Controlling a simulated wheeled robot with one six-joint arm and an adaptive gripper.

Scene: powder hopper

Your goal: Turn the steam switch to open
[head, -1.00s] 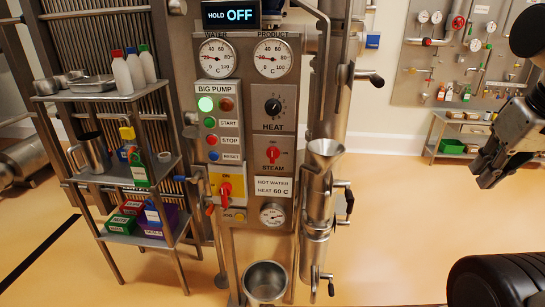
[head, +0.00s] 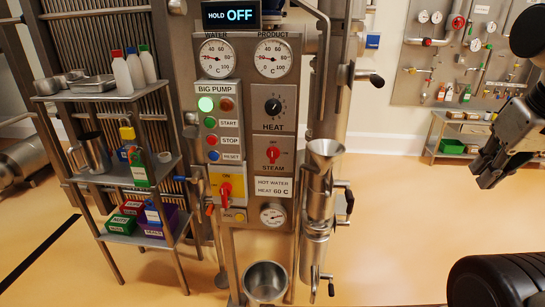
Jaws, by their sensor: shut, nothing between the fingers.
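The steam switch (head: 273,154) is a red rotary knob on a grey plate, above a label reading STEAM. It sits on the steel control panel (head: 246,104), below the black HEAT knob (head: 273,106). The red knob looks close to upright; its exact setting is too small to read. My gripper (head: 485,178) is at the right edge of the head view, far right of the panel. It is dark, points down and left, and is shut with nothing in it. It touches nothing.
A steel funnel (head: 325,149) on a vertical pipe stands just right of the switch. A yellow plate with a red switch (head: 226,189) is lower left. A shelf rack (head: 115,175) with bottles stands left. Open floor (head: 400,215) lies between the panel and my gripper.

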